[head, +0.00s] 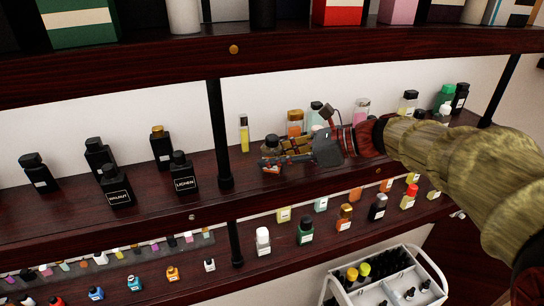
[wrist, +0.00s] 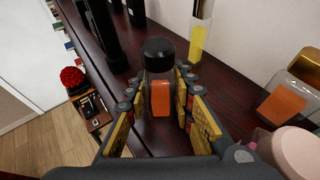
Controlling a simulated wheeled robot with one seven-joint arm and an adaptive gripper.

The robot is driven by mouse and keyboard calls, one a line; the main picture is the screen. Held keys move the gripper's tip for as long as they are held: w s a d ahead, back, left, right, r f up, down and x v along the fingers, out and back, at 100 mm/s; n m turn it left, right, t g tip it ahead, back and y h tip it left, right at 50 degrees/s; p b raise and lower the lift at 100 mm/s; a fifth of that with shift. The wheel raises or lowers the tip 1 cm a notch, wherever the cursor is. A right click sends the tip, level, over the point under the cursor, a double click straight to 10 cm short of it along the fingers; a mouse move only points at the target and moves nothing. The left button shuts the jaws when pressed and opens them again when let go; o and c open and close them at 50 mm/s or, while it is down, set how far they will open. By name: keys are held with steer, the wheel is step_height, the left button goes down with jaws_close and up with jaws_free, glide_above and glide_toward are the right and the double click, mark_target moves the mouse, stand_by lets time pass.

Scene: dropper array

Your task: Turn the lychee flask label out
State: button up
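A small glass flask with a round black cap (wrist: 158,54) stands upright on the middle shelf, an orange patch on the side toward my wrist. I cannot read any name on it, so I cannot tell if it is the lychee flask. In the head view this flask (head: 271,142) shows at my fingertips, its lower part hidden by my gripper (head: 274,157). In the wrist view my gripper (wrist: 160,78) is open, with one yellow-padded finger on each side of the flask and small gaps between.
A thin yellow vial (head: 244,133) stands behind, left of the flask. An orange bottle with a gold cap (head: 295,123) and other bottles stand close on the right. Black bottles, one reading LICHEN (head: 184,178), stand left of a dark post (head: 218,135). The upper shelf (head: 130,75) overhangs.

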steer(key=o, duration=0.5)
steer(key=shift+b, duration=0.5)
